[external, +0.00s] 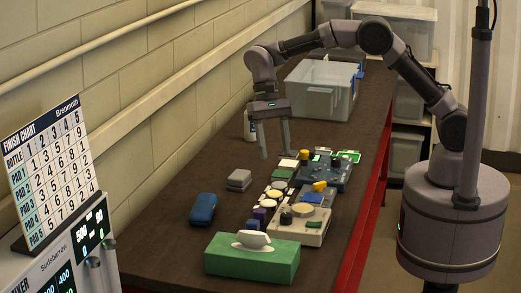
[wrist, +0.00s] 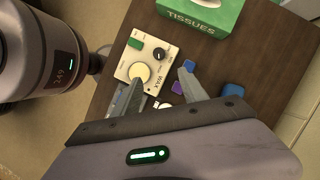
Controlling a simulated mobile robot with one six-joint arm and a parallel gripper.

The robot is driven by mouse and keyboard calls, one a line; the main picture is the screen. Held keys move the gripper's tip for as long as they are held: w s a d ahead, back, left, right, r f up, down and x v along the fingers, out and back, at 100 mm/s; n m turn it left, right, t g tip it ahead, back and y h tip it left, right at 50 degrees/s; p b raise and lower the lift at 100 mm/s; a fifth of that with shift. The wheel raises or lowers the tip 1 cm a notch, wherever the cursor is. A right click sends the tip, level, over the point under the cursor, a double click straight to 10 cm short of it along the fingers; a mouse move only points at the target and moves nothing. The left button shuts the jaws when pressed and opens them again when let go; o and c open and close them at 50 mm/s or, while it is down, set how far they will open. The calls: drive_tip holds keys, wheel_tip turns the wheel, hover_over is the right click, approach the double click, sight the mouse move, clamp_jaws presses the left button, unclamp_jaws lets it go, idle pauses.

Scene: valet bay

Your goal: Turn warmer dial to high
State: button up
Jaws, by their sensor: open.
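The warmer is most likely the cream box (external: 313,229) on the dark bench, which also shows in the wrist view (wrist: 151,86) with WAX-like lettering on it. It bears a black dial (wrist: 158,54) with a pale mark, a green patch (wrist: 134,44) and a round yellow disc (wrist: 139,72). The dial also shows in the external view (external: 286,218); its setting is too small to read. My gripper (external: 267,149) is open and empty, fingers pointing down above the bench, farther back than the box.
A green tissue box (external: 250,262) stands close in front of the cream box. A blue-grey device (external: 338,176) sits behind it. Small coloured blocks and discs lie left of it, with a blue object (external: 203,209) farther left. A clear bin (external: 318,100) stands at the back.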

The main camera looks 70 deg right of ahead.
drive_tip(key=b, duration=0.2)
approach(286, 214)
drive_tip(key=b+x, duration=0.4)
drive_tip(key=x, duration=0.4)
drive_tip(key=shift+s+a+f, duration=0.15)
drive_tip(key=shift+a+f, duration=0.1)
drive_tip(key=shift+c, duration=0.4)
